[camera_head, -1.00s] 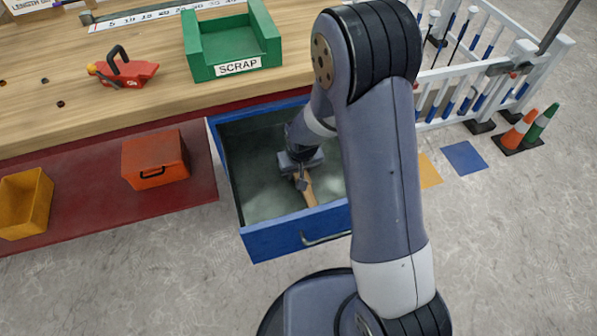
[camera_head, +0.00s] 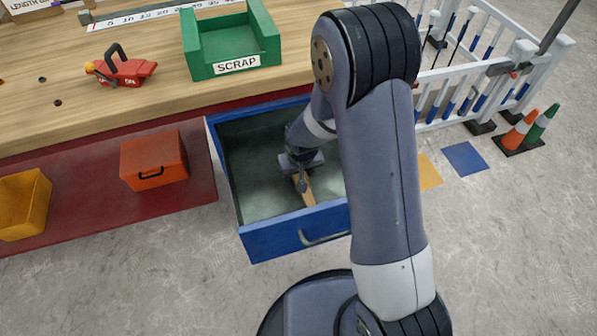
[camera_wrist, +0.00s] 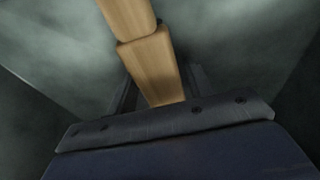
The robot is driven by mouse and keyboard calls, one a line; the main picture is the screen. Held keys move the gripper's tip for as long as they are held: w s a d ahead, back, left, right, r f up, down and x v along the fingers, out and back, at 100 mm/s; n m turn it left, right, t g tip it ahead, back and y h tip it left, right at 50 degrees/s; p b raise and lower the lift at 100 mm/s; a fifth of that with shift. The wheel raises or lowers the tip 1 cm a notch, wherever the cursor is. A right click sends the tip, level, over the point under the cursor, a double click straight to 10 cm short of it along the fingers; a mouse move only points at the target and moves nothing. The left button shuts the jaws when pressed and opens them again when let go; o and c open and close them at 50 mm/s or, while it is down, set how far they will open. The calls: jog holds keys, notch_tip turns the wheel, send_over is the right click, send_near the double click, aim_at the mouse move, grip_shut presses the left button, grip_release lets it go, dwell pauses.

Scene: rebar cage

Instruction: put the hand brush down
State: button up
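The hand brush is a light wooden piece between my gripper's fingers, inside the open blue drawer (camera_head: 275,241). Its wood (camera_head: 307,192) shows just below my gripper (camera_head: 301,184) in the head view, at or close to the drawer floor. In the wrist view the wooden brush (camera_wrist: 150,65) runs up from between the dark fingers (camera_wrist: 160,88), with a step across its middle. A finger lies close on each side of it; whether they press on it is not clear. The bristles do not show. My arm covers the drawer's right part.
The drawer walls stand close around my gripper. The bench above holds a green SCRAP tray (camera_head: 232,45) and a red clamp-like tool (camera_head: 122,72). An orange box (camera_head: 153,160) and a yellow bin (camera_head: 24,204) sit left of the drawer. The drawer floor left of my gripper is clear.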

jog(key=shift+o, duration=0.2)
jog(key=shift+s+f, duration=0.1)
jog(key=shift+s, duration=0.05)
jog(key=p+v, duration=0.4)
jog(key=v, duration=0.9)
jog(key=shift+w, duration=0.25)
jog(key=shift+a, duration=0.15)
jog(key=b+x, duration=0.4)
jog(key=x, duration=0.9)
jog(key=shift+s+f, duration=0.1)
jog(key=shift+r+p, duration=0.3)
jog(key=shift+r, duration=0.1)
jog(key=shift+f, duration=0.1)
